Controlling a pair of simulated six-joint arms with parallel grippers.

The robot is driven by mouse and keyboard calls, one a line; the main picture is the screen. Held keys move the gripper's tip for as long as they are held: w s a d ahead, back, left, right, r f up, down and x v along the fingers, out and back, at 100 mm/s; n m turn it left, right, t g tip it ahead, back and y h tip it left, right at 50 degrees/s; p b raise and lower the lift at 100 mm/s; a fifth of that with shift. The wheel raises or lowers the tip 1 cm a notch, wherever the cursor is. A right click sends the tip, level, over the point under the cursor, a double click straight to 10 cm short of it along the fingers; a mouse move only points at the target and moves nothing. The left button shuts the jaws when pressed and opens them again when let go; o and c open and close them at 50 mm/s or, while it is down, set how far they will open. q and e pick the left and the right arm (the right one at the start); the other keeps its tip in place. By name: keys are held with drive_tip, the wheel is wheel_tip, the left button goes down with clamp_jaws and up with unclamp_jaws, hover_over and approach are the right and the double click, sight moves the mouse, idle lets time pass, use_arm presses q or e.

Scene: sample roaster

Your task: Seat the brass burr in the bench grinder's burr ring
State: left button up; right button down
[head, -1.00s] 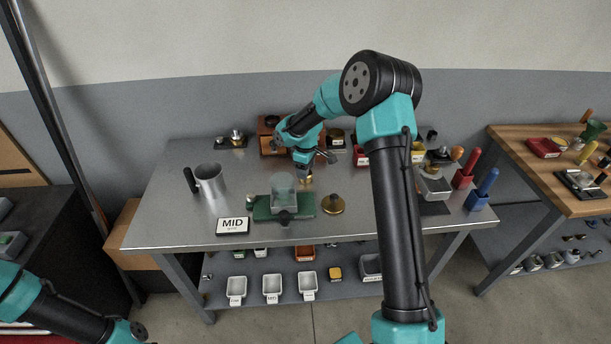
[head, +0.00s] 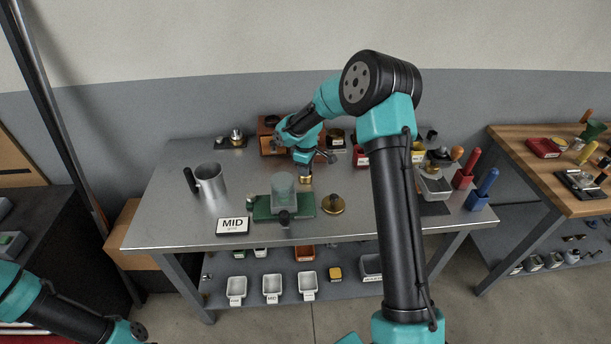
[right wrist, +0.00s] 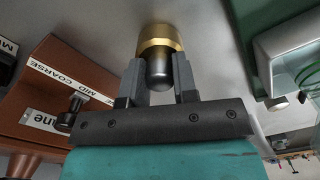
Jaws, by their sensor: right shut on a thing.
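My right gripper (head: 305,171) is shut on the brass burr (head: 305,180), above the middle of the steel bench. In the right wrist view, the fingers (right wrist: 159,78) hold the burr by its grey rounded stem, and its brass body (right wrist: 160,40) sticks out beyond the fingertips. A green-based machine with a clear vessel (head: 284,190), likely the bench grinder, stands just left of and nearer than the burr. I cannot make out the burr ring. My left arm shows at the lower left, but its gripper is out of view.
A round brass piece with a knob (head: 334,205) lies right of the green base. A wooden box (right wrist: 62,95) with grind labels is close to the gripper. Red and blue handled tools (head: 482,190) stand at right.

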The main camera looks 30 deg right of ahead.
wheel_tip(320, 180, up, 10)
idle(0.7)
drive_tip(key=shift+d, duration=0.1)
idle(0.3)
